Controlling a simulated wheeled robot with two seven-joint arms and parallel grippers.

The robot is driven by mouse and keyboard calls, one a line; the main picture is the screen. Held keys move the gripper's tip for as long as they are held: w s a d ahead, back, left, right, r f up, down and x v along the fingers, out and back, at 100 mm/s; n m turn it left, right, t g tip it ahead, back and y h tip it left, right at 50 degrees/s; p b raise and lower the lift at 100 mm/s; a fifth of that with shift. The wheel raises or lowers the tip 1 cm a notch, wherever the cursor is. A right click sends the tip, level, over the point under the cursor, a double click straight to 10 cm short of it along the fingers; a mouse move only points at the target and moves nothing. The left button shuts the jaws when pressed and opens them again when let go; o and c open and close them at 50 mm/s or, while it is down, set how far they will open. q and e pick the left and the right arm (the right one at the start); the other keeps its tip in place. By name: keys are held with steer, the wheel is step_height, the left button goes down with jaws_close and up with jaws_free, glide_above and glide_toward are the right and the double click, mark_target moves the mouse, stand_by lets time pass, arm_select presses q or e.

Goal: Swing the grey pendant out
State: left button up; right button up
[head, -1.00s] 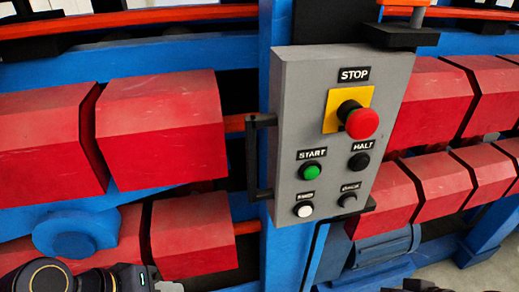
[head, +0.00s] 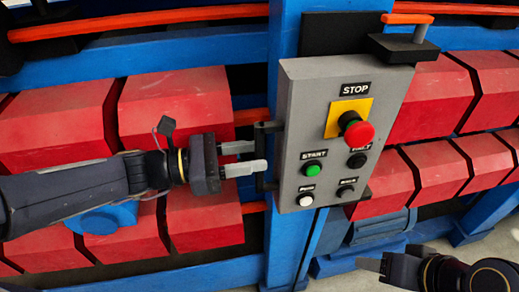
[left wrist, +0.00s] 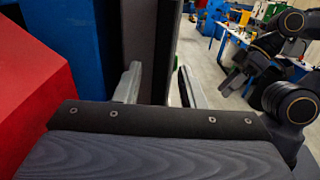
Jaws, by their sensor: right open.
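The grey pendant (head: 310,105) is a tilted-looking box in the head view, with a yellow-backed red STOP button (head: 357,132), a green START button (head: 313,171) and smaller buttons. A black bar handle (head: 262,180) stands on its left side. My left gripper (head: 260,157) is open, its two pale fingers pointing right at the handle's middle. In the left wrist view its fingers (left wrist: 160,90) are apart, with the pendant's narrow edge (left wrist: 185,35) ahead. Whether the fingers straddle the handle is unclear. My right gripper (head: 368,265) is open and empty, low at the right.
Red blocks (head: 175,105) on blue frames fill both sides. A blue post (head: 283,240) stands behind the pendant. A black bracket with an orange-topped lever (head: 408,19) sits above it. Open floor (head: 440,252) shows at the lower right.

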arm_select(q)
steer(key=shift+x, duration=1.1)
steer(key=shift+c, duration=0.3)
jaws_close()
